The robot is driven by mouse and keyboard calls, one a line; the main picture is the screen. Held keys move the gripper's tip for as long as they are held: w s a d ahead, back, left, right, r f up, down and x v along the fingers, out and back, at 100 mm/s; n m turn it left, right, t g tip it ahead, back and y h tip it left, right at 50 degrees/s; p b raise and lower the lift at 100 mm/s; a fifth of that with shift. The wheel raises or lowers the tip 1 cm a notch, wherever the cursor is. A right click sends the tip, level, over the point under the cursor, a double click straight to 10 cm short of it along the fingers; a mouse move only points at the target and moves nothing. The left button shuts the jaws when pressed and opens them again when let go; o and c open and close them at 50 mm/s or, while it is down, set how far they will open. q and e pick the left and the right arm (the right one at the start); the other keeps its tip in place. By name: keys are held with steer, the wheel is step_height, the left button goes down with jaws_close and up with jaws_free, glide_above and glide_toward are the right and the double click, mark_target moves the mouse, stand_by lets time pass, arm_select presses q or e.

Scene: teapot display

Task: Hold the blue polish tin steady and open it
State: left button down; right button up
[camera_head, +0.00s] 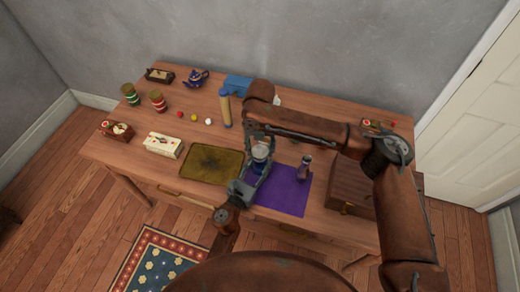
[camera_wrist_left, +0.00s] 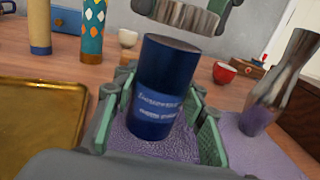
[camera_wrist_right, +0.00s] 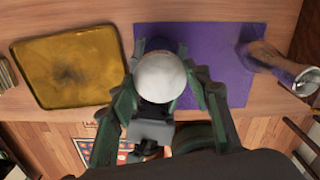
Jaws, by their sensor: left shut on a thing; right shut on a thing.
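The blue polish tin (camera_wrist_left: 160,90) stands upright between the fingers of my left gripper (camera_wrist_left: 158,110), which is shut on its sides over the purple mat (camera_head: 285,190). The tin's dark top shows in the left wrist view. The silver lid (camera_wrist_left: 186,16) is above the tin, with a gap between them. My right gripper (camera_head: 260,138) is shut on the lid, which shows from above as a pale disc in the right wrist view (camera_wrist_right: 160,78). The arm partly hides the right gripper in the head view.
A brass tray (camera_head: 205,176) lies to the left. A wooden box (camera_head: 350,188) is at the right, beneath my right arm. A yellow cylinder (camera_head: 225,108) and blue box (camera_head: 238,84) stand behind.

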mark_target(260, 151)
steer(key=shift+r, duration=1.8)
arm_select(q)
steer(key=c, duration=1.1)
jaws_free()
steer(key=shift+c, duration=0.2)
